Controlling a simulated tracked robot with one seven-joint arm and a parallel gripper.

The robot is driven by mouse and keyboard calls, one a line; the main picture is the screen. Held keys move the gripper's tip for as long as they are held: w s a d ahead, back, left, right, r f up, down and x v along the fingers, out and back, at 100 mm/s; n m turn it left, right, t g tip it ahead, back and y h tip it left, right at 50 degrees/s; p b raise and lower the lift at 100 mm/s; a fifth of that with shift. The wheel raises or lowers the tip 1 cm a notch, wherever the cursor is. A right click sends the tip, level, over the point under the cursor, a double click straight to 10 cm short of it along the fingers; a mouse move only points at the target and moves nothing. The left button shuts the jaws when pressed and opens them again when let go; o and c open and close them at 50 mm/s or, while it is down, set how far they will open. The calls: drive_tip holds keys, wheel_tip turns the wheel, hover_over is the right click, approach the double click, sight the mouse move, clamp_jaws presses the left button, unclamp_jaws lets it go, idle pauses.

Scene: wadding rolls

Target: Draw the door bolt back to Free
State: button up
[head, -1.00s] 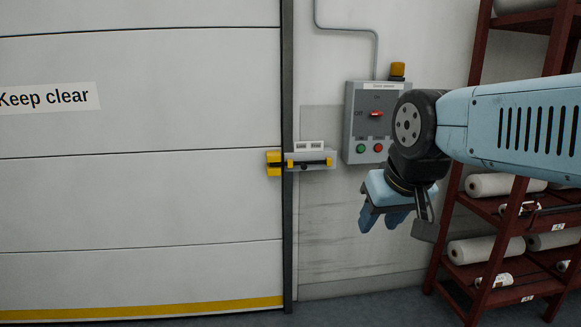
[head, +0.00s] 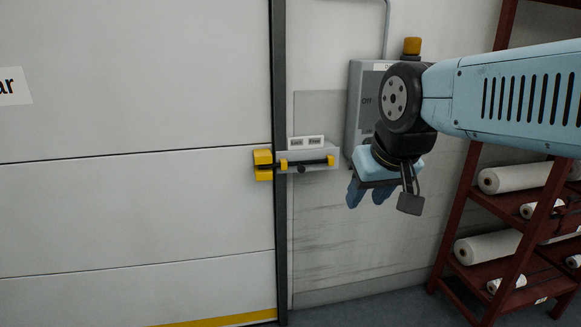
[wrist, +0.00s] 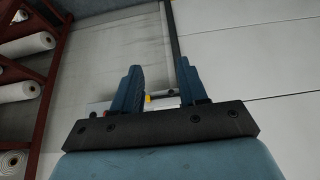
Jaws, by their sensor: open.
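The door bolt (head: 307,163) is a dark horizontal rod with yellow bands on a grey wall bracket, just right of the door's edge. A dark knob hangs under it. A yellow keeper (head: 263,165) sits on the door edge at its left end. In the wrist view, part of the bracket and some yellow show beyond and between my fingers (wrist: 158,85).
The big pale door (head: 130,210) fills the left. A grey control box (head: 358,95) with an amber lamp (head: 412,46) is partly hidden behind my arm. A dark red rack (head: 470,190) with white rolls (head: 515,178) stands at right. The wall below the bolt is clear.

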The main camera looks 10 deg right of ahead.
drive_tip(key=shift+w+d, duration=0.1)
drive_tip(key=shift+w, duration=0.1)
drive_tip(key=shift+o, duration=0.2)
drive_tip(key=shift+o, duration=0.8)
drive_tip(key=shift+w, duration=0.1)
drive_tip(key=shift+o, duration=0.4)
drive_tip(key=w+f+t, duration=0.3)
drive_tip(key=w, duration=1.1)
drive_tip(key=shift+w+d+m, duration=0.2)
drive_tip(key=shift+d+m, duration=0.1)
drive_tip(key=shift+m, duration=0.1)
drive_tip(key=m+t, duration=0.2)
drive_tip(key=t, duration=0.7)
approach(302, 171)
drive_tip(key=w, duration=1.1)
